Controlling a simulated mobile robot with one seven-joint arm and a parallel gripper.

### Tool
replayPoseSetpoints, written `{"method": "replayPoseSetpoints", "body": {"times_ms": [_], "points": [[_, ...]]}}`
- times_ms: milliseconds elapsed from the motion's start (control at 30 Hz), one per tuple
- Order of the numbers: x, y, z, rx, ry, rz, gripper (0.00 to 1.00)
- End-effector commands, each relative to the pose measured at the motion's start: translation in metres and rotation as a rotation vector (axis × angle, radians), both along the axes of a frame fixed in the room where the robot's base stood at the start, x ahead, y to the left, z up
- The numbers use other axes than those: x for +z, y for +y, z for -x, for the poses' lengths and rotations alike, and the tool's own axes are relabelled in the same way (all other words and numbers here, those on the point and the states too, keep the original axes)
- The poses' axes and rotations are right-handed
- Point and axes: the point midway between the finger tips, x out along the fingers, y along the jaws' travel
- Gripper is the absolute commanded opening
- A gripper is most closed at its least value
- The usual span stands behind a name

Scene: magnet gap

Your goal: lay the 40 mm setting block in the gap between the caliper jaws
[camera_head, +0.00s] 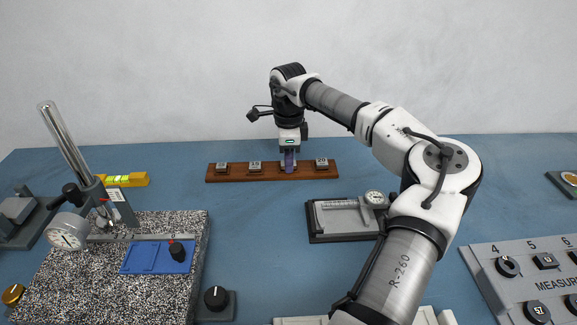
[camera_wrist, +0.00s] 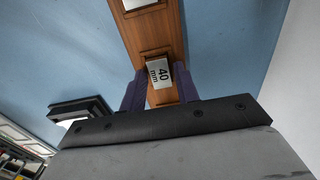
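The 40 mm setting block (camera_wrist: 160,73) sits in a recess of the brown wooden rack (camera_wrist: 162,31), its label facing up in the wrist view. My gripper (camera_wrist: 160,82) is down over it, with a purple finger on each side. A thin gap seems to show at the right finger, so I read the gripper as open around the block. In the head view my gripper (camera_head: 289,168) hides the block. A dial caliper (camera_head: 345,214) appears to lie on a black-edged tray (camera_head: 316,238), right of centre. Its jaws are too small to make out clearly.
Other blocks (camera_head: 222,168) stand in the rack on both sides of my gripper. A speckled plate (camera_head: 85,285) with a dial stand (camera_head: 75,160) and blue fixture (camera_head: 158,257) fills the left front. A grey numbered panel (camera_head: 520,275) is at right. Blue table between is clear.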

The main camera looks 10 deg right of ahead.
Motion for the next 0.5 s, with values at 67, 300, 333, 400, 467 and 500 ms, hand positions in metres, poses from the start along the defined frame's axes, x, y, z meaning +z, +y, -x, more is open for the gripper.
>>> {"method": "replayPoseSetpoints", "body": {"times_ms": [67, 300, 333, 400, 467, 500], "points": [[0.000, 0.000, 0.000, 0.000, 0.000, 0.000, 0.20], [0.001, 0.000, 0.000, 0.000, -0.001, 0.000, 0.01], [0.002, 0.000, 0.000, 0.000, -0.001, 0.000, 0.01], [0.006, 0.000, 0.000, 0.000, -0.001, 0.000, 0.01], [0.010, 0.000, 0.000, 0.000, -0.001, 0.000, 0.01], [0.013, 0.000, 0.000, 0.000, -0.001, 0.000, 0.01]]}}
